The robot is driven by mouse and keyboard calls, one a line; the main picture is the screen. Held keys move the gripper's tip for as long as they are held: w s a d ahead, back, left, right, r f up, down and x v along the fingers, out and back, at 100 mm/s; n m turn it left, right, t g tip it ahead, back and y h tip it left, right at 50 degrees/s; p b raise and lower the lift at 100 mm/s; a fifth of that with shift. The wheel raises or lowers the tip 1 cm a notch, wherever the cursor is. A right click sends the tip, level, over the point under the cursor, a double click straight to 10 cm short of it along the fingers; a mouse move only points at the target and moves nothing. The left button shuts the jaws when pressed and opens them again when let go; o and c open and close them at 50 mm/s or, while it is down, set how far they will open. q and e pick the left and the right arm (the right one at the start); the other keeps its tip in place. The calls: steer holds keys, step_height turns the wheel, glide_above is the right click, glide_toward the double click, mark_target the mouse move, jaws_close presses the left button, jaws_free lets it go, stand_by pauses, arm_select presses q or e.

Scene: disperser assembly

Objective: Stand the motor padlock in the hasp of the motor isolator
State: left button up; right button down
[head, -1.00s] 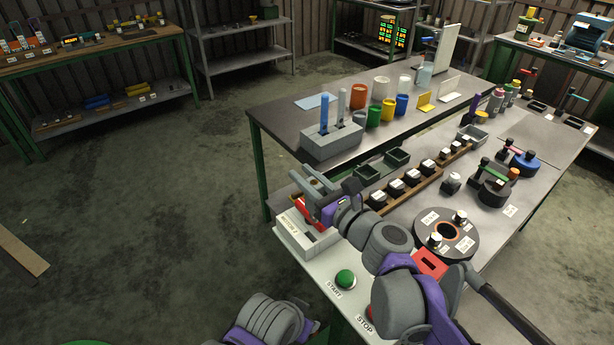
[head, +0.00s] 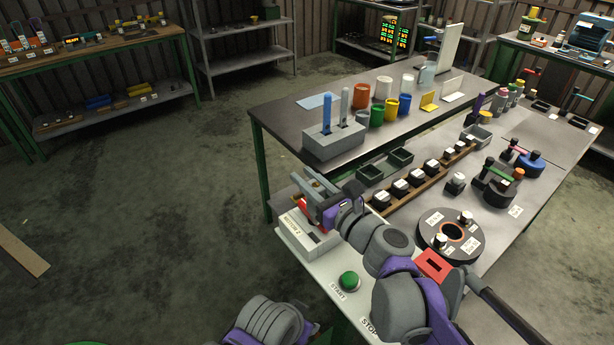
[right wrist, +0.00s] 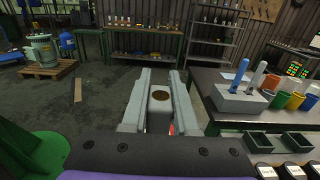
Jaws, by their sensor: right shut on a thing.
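My right gripper (head: 316,188) is over the motor isolator, a pale box (head: 306,239) with a label reading MOTOR and a number, on the near panel. A red part (head: 303,208) shows just below the fingers, beside the isolator. The hasp and the padlock's lower end are hidden by the fingers, so I cannot tell whether they touch. My left gripper is out of view.
A grey block with two upright rods (head: 333,143) stands on the bench behind. A row of dark blocks (head: 415,179) and a round dark fixture (head: 449,232) are to the right.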

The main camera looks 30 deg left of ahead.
steer(key=shift+f+b, duration=1.25)
steer(key=shift+f, duration=0.9)
steer(key=shift+f+b, duration=1.55)
steer(key=shift+f, duration=0.65)
steer(key=c, duration=0.6)
jaws_free()
steer(key=v, duration=1)
steer(key=shift+s+d, duration=0.2)
steer(key=shift+d, duration=0.15)
